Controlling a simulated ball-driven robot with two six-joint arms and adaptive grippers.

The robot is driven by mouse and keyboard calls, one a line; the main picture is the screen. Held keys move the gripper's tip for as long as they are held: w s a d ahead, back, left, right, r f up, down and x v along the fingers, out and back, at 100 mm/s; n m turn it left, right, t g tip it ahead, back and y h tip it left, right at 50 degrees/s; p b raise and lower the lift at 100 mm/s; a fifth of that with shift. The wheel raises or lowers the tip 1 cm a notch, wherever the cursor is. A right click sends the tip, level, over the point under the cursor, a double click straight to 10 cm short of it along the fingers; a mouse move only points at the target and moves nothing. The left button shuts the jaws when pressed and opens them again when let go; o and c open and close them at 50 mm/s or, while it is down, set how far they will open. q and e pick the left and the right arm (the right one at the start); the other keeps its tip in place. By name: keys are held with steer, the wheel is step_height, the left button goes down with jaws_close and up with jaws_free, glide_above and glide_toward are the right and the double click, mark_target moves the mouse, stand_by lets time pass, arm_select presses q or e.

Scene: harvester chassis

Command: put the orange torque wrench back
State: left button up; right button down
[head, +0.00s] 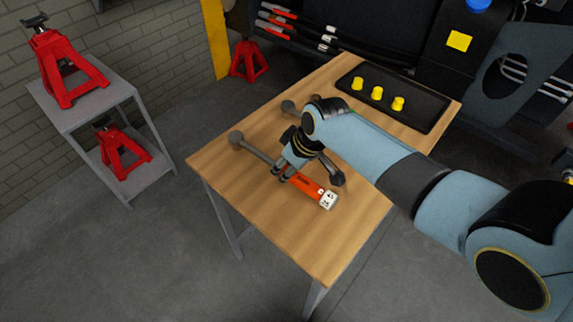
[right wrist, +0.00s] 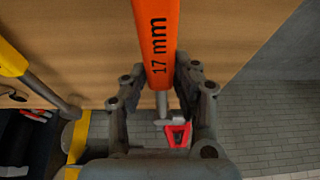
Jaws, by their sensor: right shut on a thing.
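The orange torque wrench (head: 305,185) is at the table's near part in the head view. Its grey shaft points to the upper left, to a round head near the left edge, and its white marked end points to the lower right. My right gripper (head: 282,171) is shut on it near where handle meets shaft. In the right wrist view the orange handle (right wrist: 157,40) reads "17 mm" and passes between the fingers of my right gripper (right wrist: 160,82). I cannot tell whether the wrench touches the table. My left gripper is not in view.
The wooden table (head: 243,200) also bears a black tray (head: 418,113) with several yellow pieces. Other grey tool heads (head: 288,107) lie partly behind my right arm. A yellow-handled tool (right wrist: 12,60) lies beside the wrench. A shelf (head: 85,110) with red jack stands (head: 68,75) stands left.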

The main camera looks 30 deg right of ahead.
steer(key=c, duration=0.9)
jaws_free()
steer(key=shift+c, duration=0.2)
steer(key=v, duration=1.2)
